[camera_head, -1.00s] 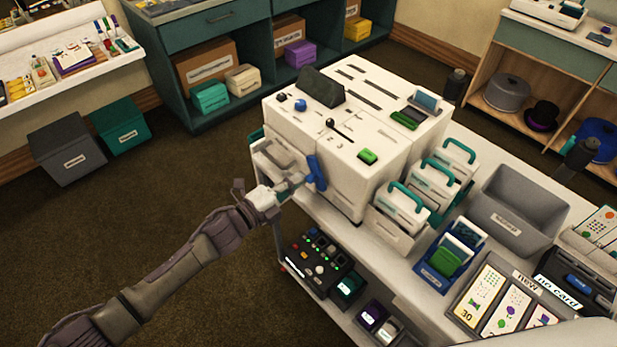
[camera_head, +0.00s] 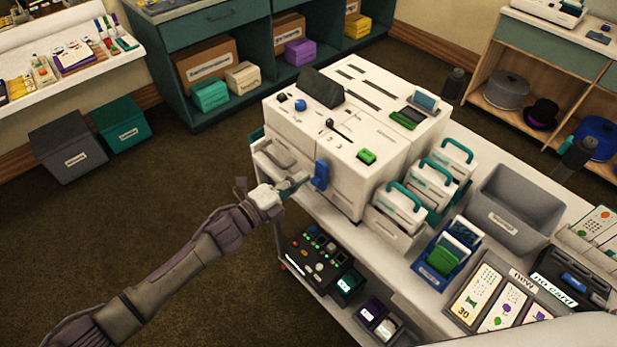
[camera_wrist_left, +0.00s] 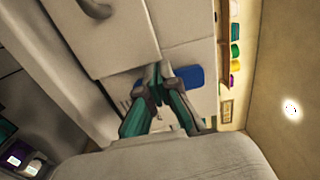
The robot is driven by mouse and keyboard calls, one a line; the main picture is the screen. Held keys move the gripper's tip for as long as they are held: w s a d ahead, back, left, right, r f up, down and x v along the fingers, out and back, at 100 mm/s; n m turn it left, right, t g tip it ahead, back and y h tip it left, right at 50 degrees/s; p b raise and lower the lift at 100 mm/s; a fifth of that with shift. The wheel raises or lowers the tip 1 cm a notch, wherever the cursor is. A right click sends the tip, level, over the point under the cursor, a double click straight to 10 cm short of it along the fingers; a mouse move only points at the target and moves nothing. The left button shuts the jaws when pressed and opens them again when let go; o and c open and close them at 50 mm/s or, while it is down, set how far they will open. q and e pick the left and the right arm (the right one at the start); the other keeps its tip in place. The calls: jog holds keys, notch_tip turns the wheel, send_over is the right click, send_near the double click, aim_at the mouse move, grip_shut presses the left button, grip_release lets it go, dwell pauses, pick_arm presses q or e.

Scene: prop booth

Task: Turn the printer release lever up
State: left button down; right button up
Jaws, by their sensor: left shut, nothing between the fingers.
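The white printer (camera_head: 355,187) stands on the left end of the white table. A blue lever (camera_head: 320,174) is on its front face, close to upright in the head view. The lever also shows in the left wrist view (camera_wrist_left: 187,76) as a blue block just right of the fingertips. My left gripper (camera_head: 301,179) is at the lever's left side, fingers shut with nothing between them. In the left wrist view its teal fingers (camera_wrist_left: 157,78) meet near the blue lever; I cannot tell whether they touch it. My right gripper is not in view.
White carriers with teal handles (camera_head: 402,206) and a grey bin (camera_head: 516,207) stand right of the printer. A black button box (camera_head: 316,262) sits on the lower shelf. Open carpet (camera_head: 200,180) lies left of the table.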

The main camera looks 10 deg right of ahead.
pick_arm(q)
jog(key=shift+a, duration=0.1)
jog(key=p+v, duration=0.1)
jog(key=v, duration=0.6)
jog(key=shift+p, duration=0.35)
dwell(0.4)
